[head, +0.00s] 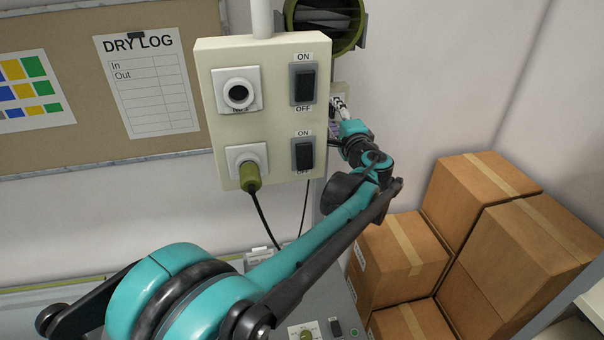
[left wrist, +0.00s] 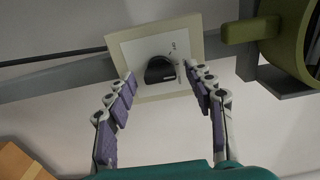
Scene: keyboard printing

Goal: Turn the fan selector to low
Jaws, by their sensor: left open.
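The fan selector is a black knob (left wrist: 159,70) on a pale square plate (left wrist: 191,31), seen in the left wrist view. Small marks are printed to the knob's right, too small to read. My left gripper (left wrist: 160,82) is open, with one purple-padded finger on each side of the knob. Whether the pads touch it, I cannot tell. In the head view my left gripper (head: 336,112) is beside the right edge of the switch panel, and the knob is mostly hidden there. My right gripper is not in view.
The cream panel (head: 228,122) holds two sockets and two black rocker switches, with a green plug (head: 250,177) in the lower socket. A round green fan housing (head: 345,38) is above the gripper. Cardboard boxes (head: 400,255) are stacked at the right.

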